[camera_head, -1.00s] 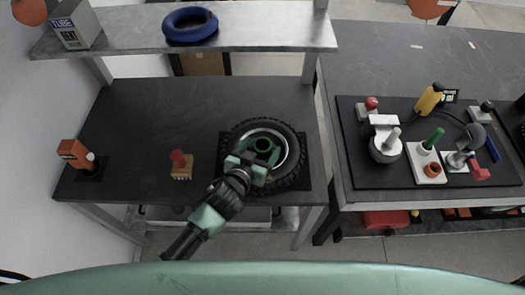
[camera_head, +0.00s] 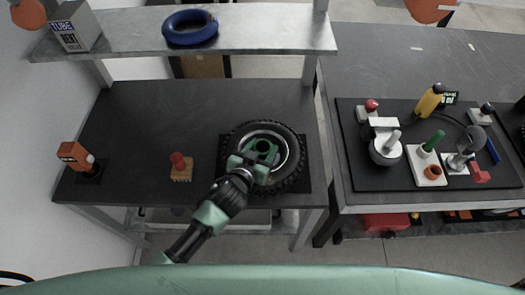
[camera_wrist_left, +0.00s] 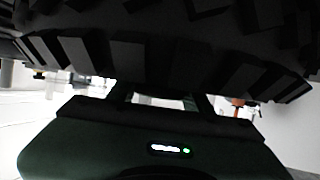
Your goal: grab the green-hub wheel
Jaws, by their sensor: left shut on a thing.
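The green-hub wheel (camera_head: 297,150) is a black knobby tyre with a pale rim and a green hub (camera_head: 262,148). It lies on its side on a dark square mat (camera_head: 308,184) at the right of the dark workbench. My left gripper (camera_head: 252,162) reaches over the wheel's near left side and is shut on it. In the left wrist view the tyre tread (camera_wrist_left: 160,55) fills the top, close above the green gripper body. The fingertips are hidden there. My right gripper is not in view.
A brush with a red knob (camera_head: 180,168) stands left of the wheel. An orange tool (camera_head: 76,156) is at the bench's left. A shelf above holds a blue ring (camera_head: 190,27) and a box (camera_head: 75,27). A second table carries a tool board (camera_head: 365,176).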

